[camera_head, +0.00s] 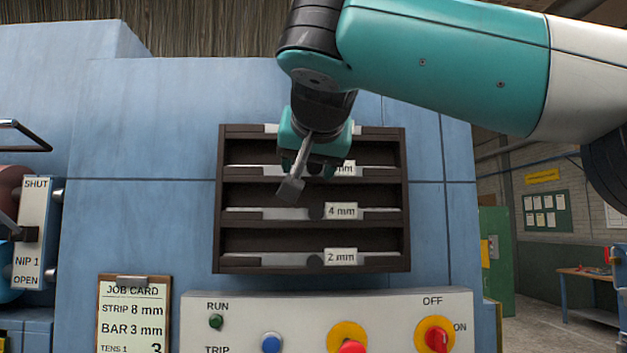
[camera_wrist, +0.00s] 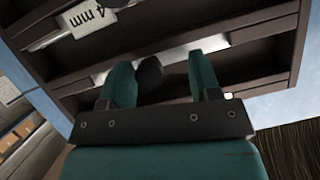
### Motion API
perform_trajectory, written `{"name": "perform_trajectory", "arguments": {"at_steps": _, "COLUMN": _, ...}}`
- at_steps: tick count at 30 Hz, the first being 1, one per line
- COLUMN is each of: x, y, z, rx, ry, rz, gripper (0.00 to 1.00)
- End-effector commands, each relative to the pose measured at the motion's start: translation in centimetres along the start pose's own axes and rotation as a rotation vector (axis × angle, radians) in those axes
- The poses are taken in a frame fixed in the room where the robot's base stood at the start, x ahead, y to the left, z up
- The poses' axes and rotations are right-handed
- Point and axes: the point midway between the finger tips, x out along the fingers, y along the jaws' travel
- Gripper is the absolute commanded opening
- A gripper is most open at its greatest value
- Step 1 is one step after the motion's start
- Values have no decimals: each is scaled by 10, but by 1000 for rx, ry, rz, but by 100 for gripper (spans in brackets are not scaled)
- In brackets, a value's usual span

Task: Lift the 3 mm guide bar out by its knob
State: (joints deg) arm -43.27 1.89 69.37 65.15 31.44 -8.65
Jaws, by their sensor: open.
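A dark rack (camera_head: 216,200) on the blue machine holds pale bars on its shelves, each with a dark knob. The upper bar (camera_head: 252,169) has a label (camera_head: 346,168) whose digit is hidden behind my gripper; only "mm" shows, so I cannot read whether it is the 3 mm bar. My gripper (camera_head: 309,172) is in front of this bar and hides its knob in the head view. In the wrist view my open gripper (camera_wrist: 163,80) has a dark knob (camera_wrist: 150,71) between its fingers, closer to the left finger. I cannot tell whether they touch.
Below are the 4 mm bar (camera_head: 265,213) and the 2 mm bar (camera_head: 285,259), with labels. A control panel (camera_head: 250,335) with buttons juts out under the rack. A job card (camera_head: 134,318) reads BAR 3 mm. Shelf edges lie close around my fingers.

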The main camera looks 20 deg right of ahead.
Motion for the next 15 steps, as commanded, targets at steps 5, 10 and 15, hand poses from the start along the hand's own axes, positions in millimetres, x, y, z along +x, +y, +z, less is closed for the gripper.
{"name": "perform_trajectory", "arguments": {"at_steps": 5, "x": 1, "y": 9, "z": -4, "rx": 7, "ry": 3, "rz": 13, "gripper": 39}}
{"name": "perform_trajectory", "arguments": {"at_steps": 10, "x": 1, "y": 10, "z": -4, "rx": 8, "ry": 4, "rz": 15, "gripper": 0}}
{"name": "perform_trajectory", "arguments": {"at_steps": 15, "x": 1, "y": 10, "z": -4, "rx": 8, "ry": 5, "rz": 14, "gripper": 0}}
